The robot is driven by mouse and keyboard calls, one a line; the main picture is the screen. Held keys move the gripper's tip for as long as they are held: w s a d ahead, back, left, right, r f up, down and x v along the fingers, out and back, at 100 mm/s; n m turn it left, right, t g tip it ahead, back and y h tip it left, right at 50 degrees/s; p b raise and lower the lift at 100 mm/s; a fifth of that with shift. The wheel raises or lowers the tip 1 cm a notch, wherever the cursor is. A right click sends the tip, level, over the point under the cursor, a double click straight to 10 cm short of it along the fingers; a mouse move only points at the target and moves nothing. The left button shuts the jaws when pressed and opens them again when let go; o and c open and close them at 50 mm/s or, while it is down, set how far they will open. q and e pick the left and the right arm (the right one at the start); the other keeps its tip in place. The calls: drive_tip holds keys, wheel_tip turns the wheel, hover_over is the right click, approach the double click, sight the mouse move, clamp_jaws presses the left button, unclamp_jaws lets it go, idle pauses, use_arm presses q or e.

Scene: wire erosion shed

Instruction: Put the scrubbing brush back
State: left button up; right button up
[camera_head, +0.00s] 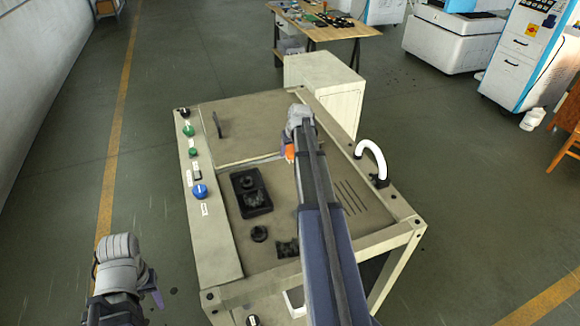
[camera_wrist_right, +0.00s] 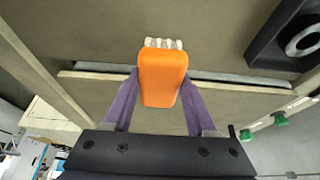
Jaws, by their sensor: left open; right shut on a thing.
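The scrubbing brush (camera_wrist_right: 163,78) has an orange back and whitish bristles. In the right wrist view it sits between the two purple fingers of my right gripper (camera_wrist_right: 160,98), which is shut on it. In the head view a bit of its orange (camera_head: 289,152) shows beside my right gripper (camera_head: 293,140), over the beige machine top (camera_head: 230,240); my arm hides the rest. I cannot tell whether the bristles touch the surface. My left gripper (camera_head: 152,285) is open and empty, left of the machine and low in the head view.
A black tray (camera_head: 237,183) with dark parts lies on the machine top, with a round black piece (camera_head: 259,234) near it. Knobs, including a blue one (camera_head: 199,191), line the left edge. A white curved pipe (camera_head: 373,152) stands at the right. A wooden table (camera_head: 345,27) is farther back.

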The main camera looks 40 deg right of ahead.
sight(290, 165)
drive_tip(key=shift+f+b, duration=1.75)
drive_tip(key=shift+f, duration=0.35)
drive_tip(key=shift+f, duration=0.2)
drive_tip(key=o, duration=1.2)
drive_tip(key=shift+r, duration=0.1)
drive_tip(key=p+v, duration=1.1)
drive_tip(key=v, duration=0.1)
drive_tip(key=shift+r, duration=0.2)
